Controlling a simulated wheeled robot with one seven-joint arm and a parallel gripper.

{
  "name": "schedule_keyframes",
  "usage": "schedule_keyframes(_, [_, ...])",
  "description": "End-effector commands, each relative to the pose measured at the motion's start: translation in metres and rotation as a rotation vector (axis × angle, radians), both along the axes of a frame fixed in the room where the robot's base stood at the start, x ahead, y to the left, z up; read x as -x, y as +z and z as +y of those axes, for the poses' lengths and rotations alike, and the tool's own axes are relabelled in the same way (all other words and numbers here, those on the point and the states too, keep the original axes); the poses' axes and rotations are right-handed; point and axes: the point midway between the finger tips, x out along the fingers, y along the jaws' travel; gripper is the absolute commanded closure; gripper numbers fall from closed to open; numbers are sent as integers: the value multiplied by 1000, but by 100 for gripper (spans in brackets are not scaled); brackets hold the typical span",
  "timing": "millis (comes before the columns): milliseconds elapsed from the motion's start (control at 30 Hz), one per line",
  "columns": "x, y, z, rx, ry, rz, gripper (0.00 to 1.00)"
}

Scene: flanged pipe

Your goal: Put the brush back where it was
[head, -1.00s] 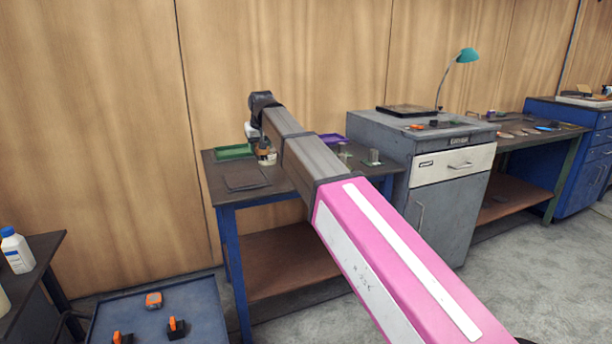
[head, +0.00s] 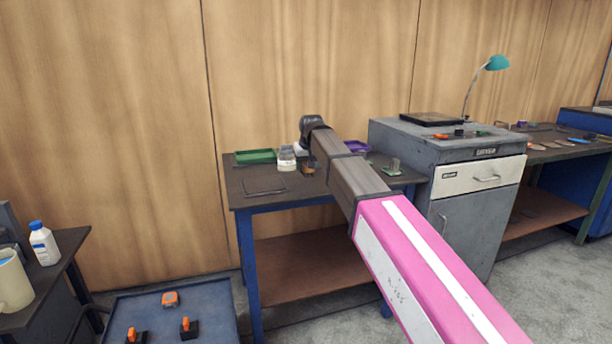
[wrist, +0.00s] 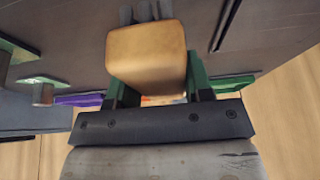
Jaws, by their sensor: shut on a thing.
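My gripper (wrist: 156,88) shows in the wrist view with a green finger on each side of a tan, block-like body, which I take to be the brush (wrist: 147,55). It is shut on it. Several grey rounded ends show beyond the block, at the top of the wrist view. In the head view my arm reaches over the blue-legged table (head: 238,192), and its end hangs above the back of the table. A small brown patch shows under it, beside a clear jar (head: 287,160). Whether the brush touches the table I cannot tell.
A green tray (head: 255,156) lies left of the jar, with a dark flat plate (head: 264,186) in front. A purple tray (head: 357,147) and a grey cylinder (head: 395,167) stand on the right. A grey cabinet (head: 455,200) adjoins the table. The table's front left is clear.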

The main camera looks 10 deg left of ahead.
Motion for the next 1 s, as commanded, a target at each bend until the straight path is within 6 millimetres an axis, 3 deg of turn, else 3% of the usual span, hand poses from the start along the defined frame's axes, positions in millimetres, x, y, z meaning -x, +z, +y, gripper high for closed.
schedule_keyframes(167, [-1, -10, -2, 1, 0, 2, 76])
schedule_keyframes(400, [-1, -40, -2, 1, 0, 2, 76])
schedule_keyframes(800, [-1, -45, -1, 1, 0, 1, 76])
schedule_keyframes(833, [-1, -44, -1, 0, 0, 0, 44])
schedule_keyframes(867, [-1, -44, -1, 0, 0, 0, 34])
schedule_keyframes(900, [-1, -44, -1, 0, 0, 0, 28])
schedule_keyframes(1000, [-1, -44, -1, 1, 0, 1, 28])
